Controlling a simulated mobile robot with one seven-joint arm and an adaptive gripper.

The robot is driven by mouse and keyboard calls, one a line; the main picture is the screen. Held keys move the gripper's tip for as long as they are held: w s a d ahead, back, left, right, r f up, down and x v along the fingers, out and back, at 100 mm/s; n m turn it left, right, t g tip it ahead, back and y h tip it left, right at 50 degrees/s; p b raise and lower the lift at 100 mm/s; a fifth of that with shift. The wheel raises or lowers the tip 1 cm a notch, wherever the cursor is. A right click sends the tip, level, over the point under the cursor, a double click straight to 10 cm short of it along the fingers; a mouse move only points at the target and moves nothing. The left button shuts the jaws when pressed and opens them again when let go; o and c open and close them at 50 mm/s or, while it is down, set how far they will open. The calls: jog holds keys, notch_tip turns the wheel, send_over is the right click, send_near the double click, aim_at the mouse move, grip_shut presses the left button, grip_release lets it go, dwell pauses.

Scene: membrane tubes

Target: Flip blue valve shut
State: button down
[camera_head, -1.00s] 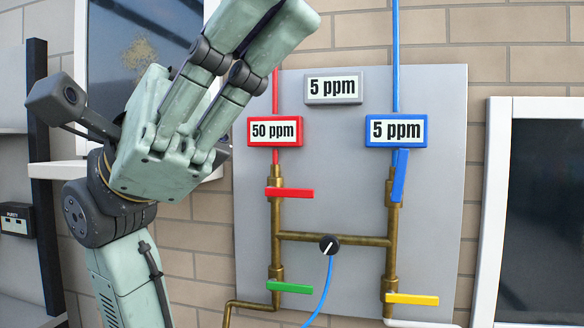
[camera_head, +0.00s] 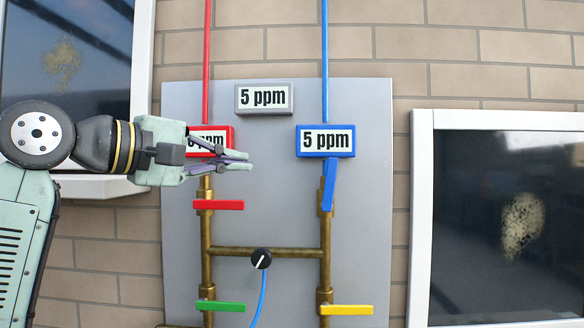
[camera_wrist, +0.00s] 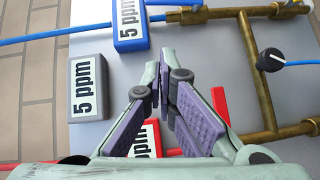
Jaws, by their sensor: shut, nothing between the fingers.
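The blue valve handle (camera_head: 329,185) is on the right brass pipe under the blue 5 ppm sign (camera_head: 326,140). It points nearly straight up and down along the pipe, tilted slightly. In the wrist view a blue bar (camera_wrist: 173,4) at the top edge appears to be part of this handle. My gripper (camera_head: 249,160) is shut and empty, in front of the panel to the left of the blue handle and clear of it. It covers part of the red sign (camera_head: 221,134). Its fingertips (camera_wrist: 160,72) meet in the wrist view.
The red (camera_head: 220,205), green (camera_head: 220,307) and yellow (camera_head: 346,310) handles lie level. A black knob (camera_head: 261,259) sits on the brass cross pipe. A grey 5 ppm sign (camera_head: 263,98) is above. The panel (camera_head: 270,215) between the pipes is free.

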aim_at(330, 185)
jog(key=x, duration=0.4)
jog(key=s+d+p+x, duration=0.1)
jog(key=x, duration=0.3)
jog(key=p+x, duration=0.1)
jog(key=x, duration=0.3)
jog(key=shift+s+d, duration=0.25)
jog(key=shift+d+f, duration=0.15)
jog(key=shift+d, duration=0.35)
jog(key=shift+s+p, duration=0.1)
jog(key=shift+p, duration=0.25)
jog(key=shift+d, duration=0.2)
jog(key=shift+m+y+p, duration=0.3)
